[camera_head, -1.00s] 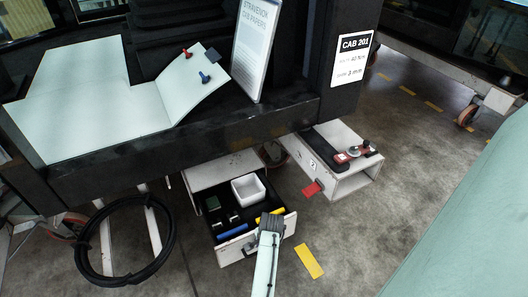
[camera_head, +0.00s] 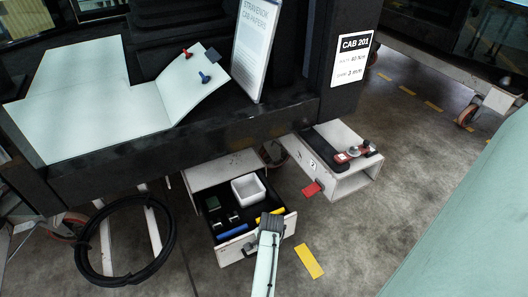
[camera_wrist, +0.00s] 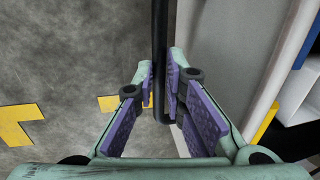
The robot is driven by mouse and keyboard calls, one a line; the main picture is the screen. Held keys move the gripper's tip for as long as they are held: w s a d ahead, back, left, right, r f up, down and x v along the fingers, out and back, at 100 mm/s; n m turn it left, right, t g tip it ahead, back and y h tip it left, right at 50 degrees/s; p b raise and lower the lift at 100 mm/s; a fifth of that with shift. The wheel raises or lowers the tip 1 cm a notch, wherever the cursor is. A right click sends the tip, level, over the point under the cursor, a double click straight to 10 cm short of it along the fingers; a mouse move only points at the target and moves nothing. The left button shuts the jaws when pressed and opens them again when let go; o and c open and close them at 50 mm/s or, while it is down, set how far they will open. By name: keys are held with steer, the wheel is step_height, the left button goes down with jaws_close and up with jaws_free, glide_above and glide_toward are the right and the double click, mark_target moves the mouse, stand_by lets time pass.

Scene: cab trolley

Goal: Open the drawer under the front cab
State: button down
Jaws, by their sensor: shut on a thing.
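The drawer (camera_head: 236,250) under the front cab is pulled out in the head view, with its inside showing. It holds a white box (camera_head: 248,188), a blue item, a yellow item and small parts. In the wrist view the pale drawer front (camera_wrist: 232,60) stands at the right. A black bar handle (camera_wrist: 160,30) runs along it, between my fingers. My gripper (camera_wrist: 160,78) is shut on this handle. In the head view my wrist is at the drawer front and hides the handle and fingertips.
A yellow floor mark (camera_head: 309,261) lies beside the drawer. The floor in front is clear.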

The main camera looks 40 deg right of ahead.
steer(key=shift+s, duration=0.1)
steer(key=s+a+p, duration=0.3)
steer(key=s+p, duration=0.6)
steer(key=s, duration=0.6)
steer(key=shift+s+a+p, duration=0.25)
steer(key=shift+a+p, duration=0.05)
steer(key=shift+a, duration=0.1)
steer(key=c, duration=1.7)
jaws_free()
steer(key=shift+o, duration=0.2)
